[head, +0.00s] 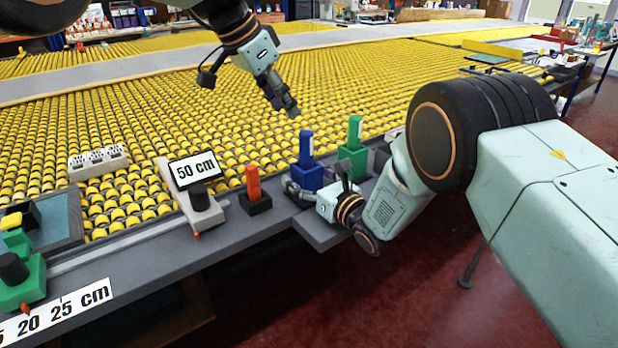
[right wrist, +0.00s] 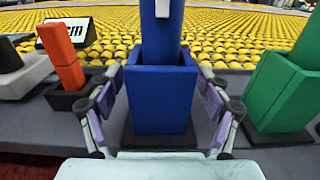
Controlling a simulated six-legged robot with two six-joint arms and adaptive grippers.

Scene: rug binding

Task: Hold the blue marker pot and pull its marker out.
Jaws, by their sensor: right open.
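The blue marker pot (head: 306,179) stands upright on the grey table edge, with the blue marker (head: 306,147) upright in it. In the right wrist view the pot (right wrist: 161,100) is in the middle, with the marker (right wrist: 161,35) rising out of its top. My right gripper (head: 303,192) is low at the pot's front. Its open fingers (right wrist: 161,100) stand on either side of the pot, with small gaps visible. My left gripper (head: 290,108) is in the air above the yellow rollers, up and left of the marker. Whether its fingers are open is too small to tell.
A green marker pot with its marker (head: 354,135) stands right of the blue one. An orange marker (head: 253,182) in a black holder stands to the left. A 50 cm display (head: 194,170) is further left. Yellow rollers (head: 150,110) fill the table behind.

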